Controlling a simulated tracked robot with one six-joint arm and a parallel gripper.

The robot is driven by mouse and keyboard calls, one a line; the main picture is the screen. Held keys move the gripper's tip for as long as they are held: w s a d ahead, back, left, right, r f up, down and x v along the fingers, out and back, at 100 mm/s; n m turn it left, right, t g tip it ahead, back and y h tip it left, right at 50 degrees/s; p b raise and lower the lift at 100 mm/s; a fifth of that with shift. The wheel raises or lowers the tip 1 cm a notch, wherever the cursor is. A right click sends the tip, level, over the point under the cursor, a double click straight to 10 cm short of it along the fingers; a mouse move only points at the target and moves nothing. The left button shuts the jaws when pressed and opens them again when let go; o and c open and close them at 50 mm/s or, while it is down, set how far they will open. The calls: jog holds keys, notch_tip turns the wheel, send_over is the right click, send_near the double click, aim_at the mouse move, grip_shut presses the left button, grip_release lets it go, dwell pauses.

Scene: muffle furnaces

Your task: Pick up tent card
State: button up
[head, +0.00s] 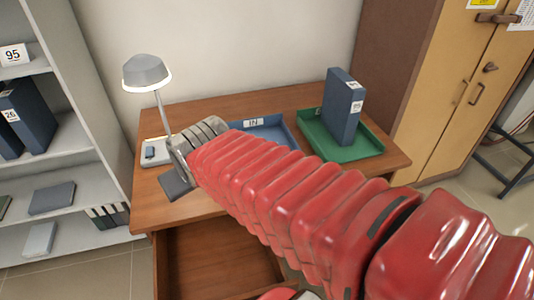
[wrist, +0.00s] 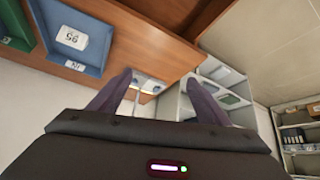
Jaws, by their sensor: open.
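A white tent card marked 95 (head: 14,54) stands on the upper shelf at the far left in the head view. In the wrist view a white numbered card (wrist: 72,37) sits in the blue tray (wrist: 88,66), its number upside down; in the head view my arm hides that part of the tray. I cannot tell from its shape whether it is a folded card. My gripper (head: 178,165) is over the left of the desk, beside the lamp. In the wrist view my gripper (wrist: 157,92) has its fingers apart with nothing held between them.
The desk lamp (head: 146,72) stands close to my gripper. A green tray (head: 365,140) holds a blue binder (head: 341,107). Grey shelves (head: 80,115) stand left, a yellow cabinet (head: 455,90) right. The desk's front left corner (head: 150,215) is bare.

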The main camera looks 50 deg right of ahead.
jog(key=o, duration=0.7)
jog(key=w+d+f, duration=0.1)
jog(key=w+d, duration=0.1)
jog(key=d, duration=0.1)
jog(key=w+d+f+m+t+h, duration=0.1)
jog(key=w+d, duration=0.2)
jog(key=d, duration=0.1)
jog(key=w+d+f+h, duration=0.1)
jog(key=w+d+f, duration=0.1)
jog(key=w+d, duration=0.1)
jog(key=shift+d, duration=0.55)
jog(key=d+f+m+t+h, duration=0.1)
jog(key=d+f, duration=0.4)
jog(key=d, duration=0.2)
jog(key=w+d+f+m+t+h, duration=0.1)
jog(key=d+f, duration=0.5)
jog(key=d, duration=0.2)
jog(key=d+f+m+t+h, duration=0.1)
jog(key=d+f, duration=0.4)
jog(key=d, duration=0.3)
jog(key=shift+w+d+f+t, duration=0.15)
jog(key=shift+d+f+t, duration=0.1)
jog(key=shift+t, duration=0.15)
jog(key=shift+s+d+f, duration=0.3)
jog(key=shift+d+f, duration=0.05)
jog(key=shift+f, duration=0.05)
jog(key=shift+x, duration=4.3)
jog(key=shift+r, duration=0.1)
